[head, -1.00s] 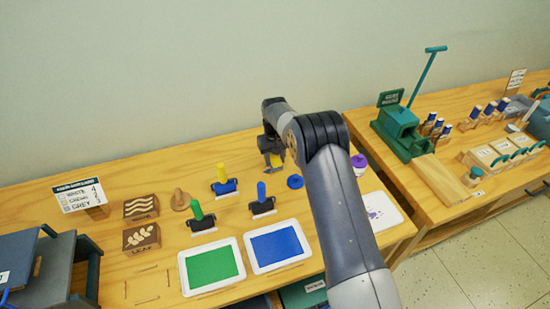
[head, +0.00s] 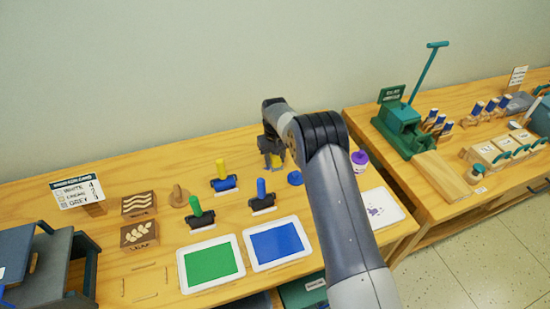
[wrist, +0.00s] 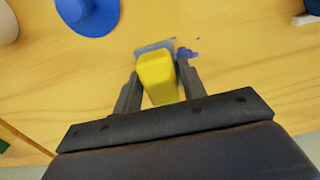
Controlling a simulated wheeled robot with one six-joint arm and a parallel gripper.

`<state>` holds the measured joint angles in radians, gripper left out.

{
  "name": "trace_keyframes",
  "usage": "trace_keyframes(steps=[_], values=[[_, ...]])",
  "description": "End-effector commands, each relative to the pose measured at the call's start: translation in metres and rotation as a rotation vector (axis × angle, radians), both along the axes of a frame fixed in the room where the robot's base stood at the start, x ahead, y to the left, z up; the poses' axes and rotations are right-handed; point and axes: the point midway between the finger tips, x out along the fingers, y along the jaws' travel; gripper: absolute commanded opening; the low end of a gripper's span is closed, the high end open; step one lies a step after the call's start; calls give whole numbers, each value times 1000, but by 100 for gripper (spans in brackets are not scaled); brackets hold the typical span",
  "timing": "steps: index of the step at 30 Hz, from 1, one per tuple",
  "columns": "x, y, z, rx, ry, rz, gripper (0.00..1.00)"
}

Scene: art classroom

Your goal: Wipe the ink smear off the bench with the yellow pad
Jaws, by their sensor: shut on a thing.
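My gripper (wrist: 158,88) is shut on the yellow pad (wrist: 157,76), a yellow block with a grey-blue edge showing at its far side. In the wrist view the pad is low at the wood bench (wrist: 245,75); whether it touches the surface I cannot tell. Blue ink smear spots (wrist: 187,53) show just beside the pad's far right corner, partly hidden by the pad and finger.
A blue round knobbed piece (head: 295,178) lies close by, also in the wrist view (wrist: 88,14). Green (head: 212,264) and blue trays (head: 278,245) are in front; a purple-topped pot (head: 360,160) is right.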

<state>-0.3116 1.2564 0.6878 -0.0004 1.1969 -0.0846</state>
Motion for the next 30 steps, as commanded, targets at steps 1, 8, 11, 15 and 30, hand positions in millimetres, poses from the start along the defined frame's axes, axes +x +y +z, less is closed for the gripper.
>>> trace_keyframes(steps=[1, 8, 11, 15, 30], values=[[0, 0, 0, 0, 0, 0, 21], [-5, 12, 0, 0, 0, 3, 21], [-8, 20, 1, 0, -1, 2, 21], [-13, 30, 2, 0, 0, 2, 21], [-24, 57, -1, 0, 0, 1, 21]])
